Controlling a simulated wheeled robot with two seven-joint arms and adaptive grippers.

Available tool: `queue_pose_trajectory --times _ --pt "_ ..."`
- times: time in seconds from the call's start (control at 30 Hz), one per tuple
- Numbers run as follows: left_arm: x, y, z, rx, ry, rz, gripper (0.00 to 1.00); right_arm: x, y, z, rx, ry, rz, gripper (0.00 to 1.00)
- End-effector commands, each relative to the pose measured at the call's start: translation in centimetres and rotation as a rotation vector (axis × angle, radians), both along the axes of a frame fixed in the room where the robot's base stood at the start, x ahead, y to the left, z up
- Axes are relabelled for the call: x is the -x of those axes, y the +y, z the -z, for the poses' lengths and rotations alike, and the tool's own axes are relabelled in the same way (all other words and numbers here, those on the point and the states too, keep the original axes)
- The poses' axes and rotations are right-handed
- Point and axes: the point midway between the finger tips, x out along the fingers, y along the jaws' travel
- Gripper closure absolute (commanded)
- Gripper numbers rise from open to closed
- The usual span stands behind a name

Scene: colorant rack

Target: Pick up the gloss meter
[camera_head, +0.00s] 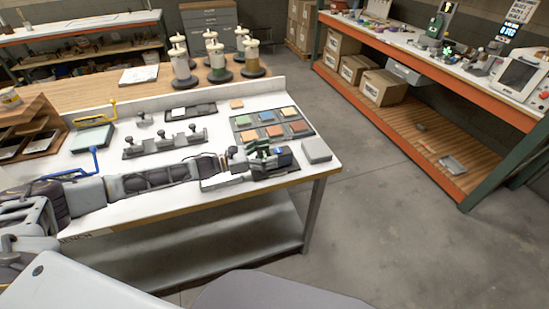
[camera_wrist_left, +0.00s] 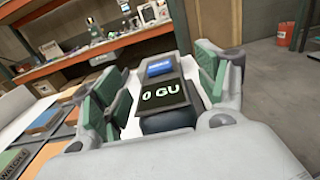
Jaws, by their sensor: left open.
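The gloss meter (camera_wrist_left: 166,94) is a dark device with a lit display reading 0 GU and a blue panel. In the left wrist view it lies between the two green-padded fingers of my left gripper (camera_wrist_left: 158,84), which is open; narrow gaps show beside it. In the head view the gloss meter (camera_head: 284,157) is at the front right of the white bench, partly hidden by my left gripper (camera_head: 266,152). It appears to rest on the bench or a dark base there. My right gripper is not in view.
A tray of colored panels (camera_head: 240,121) lies just behind my left gripper, and a light grey block (camera_head: 316,151) sits close on the right. The white bench (camera_head: 220,137) ends just beyond it. A grey metal fixture (camera_head: 165,146) stands further left.

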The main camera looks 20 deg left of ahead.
Motion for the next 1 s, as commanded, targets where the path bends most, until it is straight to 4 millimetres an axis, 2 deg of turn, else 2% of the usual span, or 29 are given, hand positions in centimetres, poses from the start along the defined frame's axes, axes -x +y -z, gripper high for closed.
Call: queue_pose_trajectory --times 0.1,0.3,0.7,1.0 --pt "-0.5 -0.8 -0.1 0.000 0.000 0.001 0.27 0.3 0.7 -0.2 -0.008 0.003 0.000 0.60" --pt "-0.7 -1.0 0.0 -0.001 0.001 -0.001 0.27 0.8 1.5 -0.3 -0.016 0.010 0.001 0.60" --pt "-0.7 -1.0 0.0 -0.001 0.001 0.000 0.28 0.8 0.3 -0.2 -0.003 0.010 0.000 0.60" --pt "-0.7 -1.0 0.0 0.000 0.001 0.000 0.67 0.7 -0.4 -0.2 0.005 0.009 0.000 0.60"
